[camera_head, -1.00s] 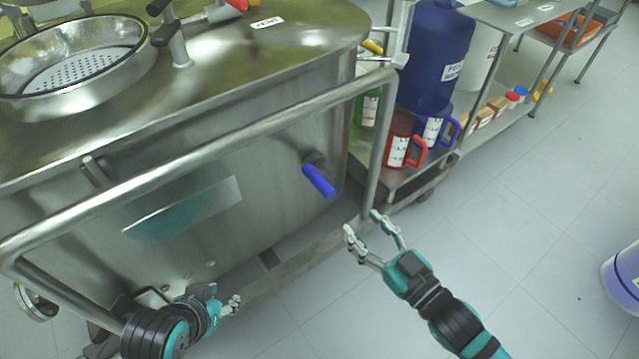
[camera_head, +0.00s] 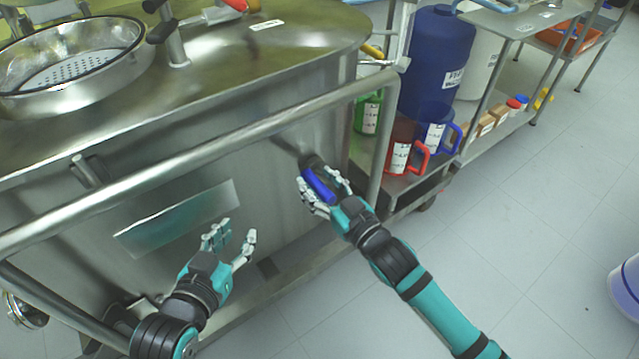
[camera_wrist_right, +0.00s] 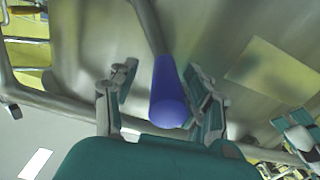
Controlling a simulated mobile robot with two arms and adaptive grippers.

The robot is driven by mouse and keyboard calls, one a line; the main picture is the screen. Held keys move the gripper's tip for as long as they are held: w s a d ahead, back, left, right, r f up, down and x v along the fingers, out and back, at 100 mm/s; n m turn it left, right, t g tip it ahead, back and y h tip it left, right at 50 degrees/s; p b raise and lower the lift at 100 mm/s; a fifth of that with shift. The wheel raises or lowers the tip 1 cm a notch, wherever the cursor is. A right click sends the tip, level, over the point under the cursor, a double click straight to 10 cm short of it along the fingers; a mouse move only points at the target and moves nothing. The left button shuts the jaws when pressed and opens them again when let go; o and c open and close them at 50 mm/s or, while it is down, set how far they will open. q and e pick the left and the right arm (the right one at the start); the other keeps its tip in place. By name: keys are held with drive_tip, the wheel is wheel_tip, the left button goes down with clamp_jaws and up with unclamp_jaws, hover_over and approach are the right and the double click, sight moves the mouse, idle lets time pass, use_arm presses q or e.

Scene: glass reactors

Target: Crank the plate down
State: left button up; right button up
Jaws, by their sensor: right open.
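The crank's blue handle (camera_head: 318,185) sticks out from the side of the steel reactor vessel (camera_head: 270,150). My right gripper (camera_head: 324,190) is open, with its fingers on either side of the blue handle. In the right wrist view the handle (camera_wrist_right: 168,95) lies between the two open fingers (camera_wrist_right: 160,100), with a gap visible on the left. Whether either finger touches it I cannot tell. The plate named in the task is not clearly identifiable.
A steel rail (camera_head: 200,150) runs across the vessel's front, close to both arms. A shelf cart at the right holds a red jug (camera_head: 401,155), a blue jug (camera_head: 435,135) and a blue drum (camera_head: 436,60).

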drive_tip(key=shift+c, duration=0.2)
drive_tip(key=c, duration=0.9)
clamp_jaws()
drive_tip(key=shift+d, duration=0.1)
